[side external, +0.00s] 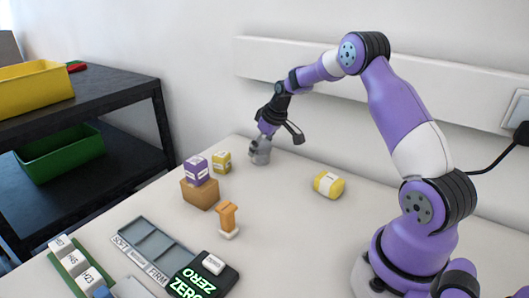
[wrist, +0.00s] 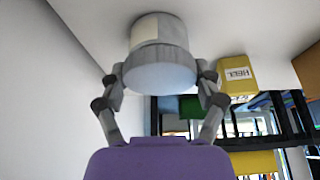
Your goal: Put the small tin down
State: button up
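The small tin (wrist: 160,68) is a grey cylinder with a paler band. In the wrist view it sits between the two fingers of my gripper (wrist: 160,80), one on each side. In the side view my gripper (side external: 263,141) points down at the back of the table, with the grey tin (side external: 260,156) below it at table level. The tin looks upright; I cannot tell for sure whether its base touches the table. The fingers appear shut on it.
A yellow box (side external: 221,161) stands left of the tin, near a purple box (side external: 196,170) on a brown block (side external: 200,194). A yellow container (side external: 328,184) lies to the right. A grey tray (side external: 150,246), scale (side external: 205,277) and orange stand (side external: 228,217) are in front. The wall is close behind.

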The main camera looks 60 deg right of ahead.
jog(key=o, duration=0.3)
jog(key=shift+r, duration=0.1)
jog(key=shift+r, duration=0.3)
jog(key=v, duration=1.1)
jog(key=s+a+r, duration=0.3)
jog(key=s+a, duration=0.1)
jog(key=a, duration=0.3)
jog(key=s+a+r, duration=0.3)
jog(key=a, duration=0.4)
jog(key=shift+t, duration=0.5)
jog(key=s+a, duration=0.2)
jog(key=s, duration=0.1)
jog(key=s+a+f, duration=0.1)
jog(key=s+a, duration=0.1)
jog(key=s, duration=0.2)
jog(key=s+a+f, duration=0.1)
jog(key=s+a, duration=0.1)
jog(key=s, duration=0.1)
jog(key=shift+s+f, duration=0.15)
jog(key=shift+s, duration=0.05)
